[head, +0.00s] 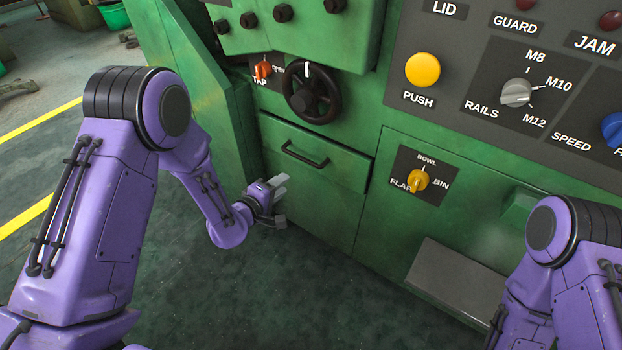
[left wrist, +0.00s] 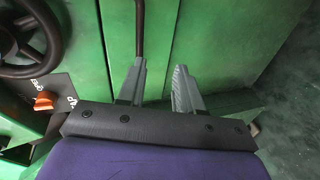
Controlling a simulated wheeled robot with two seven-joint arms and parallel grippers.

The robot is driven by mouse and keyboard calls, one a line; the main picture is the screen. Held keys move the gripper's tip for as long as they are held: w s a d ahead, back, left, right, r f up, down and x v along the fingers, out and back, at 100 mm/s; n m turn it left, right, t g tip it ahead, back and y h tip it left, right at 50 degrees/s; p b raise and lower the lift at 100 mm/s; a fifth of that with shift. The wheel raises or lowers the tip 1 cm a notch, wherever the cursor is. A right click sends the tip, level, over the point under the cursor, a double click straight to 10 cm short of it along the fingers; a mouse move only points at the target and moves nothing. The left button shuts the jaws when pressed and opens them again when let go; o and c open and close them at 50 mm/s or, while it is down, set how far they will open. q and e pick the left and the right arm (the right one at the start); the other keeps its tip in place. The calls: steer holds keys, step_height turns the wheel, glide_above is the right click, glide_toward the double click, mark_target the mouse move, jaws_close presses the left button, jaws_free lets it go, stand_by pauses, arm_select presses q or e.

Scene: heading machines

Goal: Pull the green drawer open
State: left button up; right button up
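The green drawer (head: 342,176) sits shut in the green machine's front, with a dark bar handle (head: 305,154) across it. My left gripper (head: 281,184) is at the drawer's left, below and left of the handle in the head view. In the left wrist view its two grey fingers (left wrist: 159,86) are apart with nothing seen between them. The handle (left wrist: 140,30) there runs down to the tip of the left-hand finger; I cannot tell whether they touch. The drawer front (left wrist: 158,45) also shows there. My right gripper is out of view; only its arm shows.
A black handwheel (head: 312,95) and an orange knob (head: 263,70) are above the drawer. A yellow FLAP/BIN knob (head: 417,181) and a grey plate (head: 458,282) are to the right. The dark floor (head: 270,290) before the machine is clear.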

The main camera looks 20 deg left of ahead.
mark_target(307, 161)
arm_select(q)
steer(key=shift+h, duration=0.5)
steer(key=w+d, duration=0.1)
steer(key=w, duration=0.2)
steer(key=w+d, duration=0.2)
steer(key=w, duration=0.2)
steer(key=w+d, duration=0.1)
steer(key=w, duration=0.3)
steer(key=shift+w+d+b, duration=0.2)
steer(key=shift+b, duration=0.15)
jaws_close()
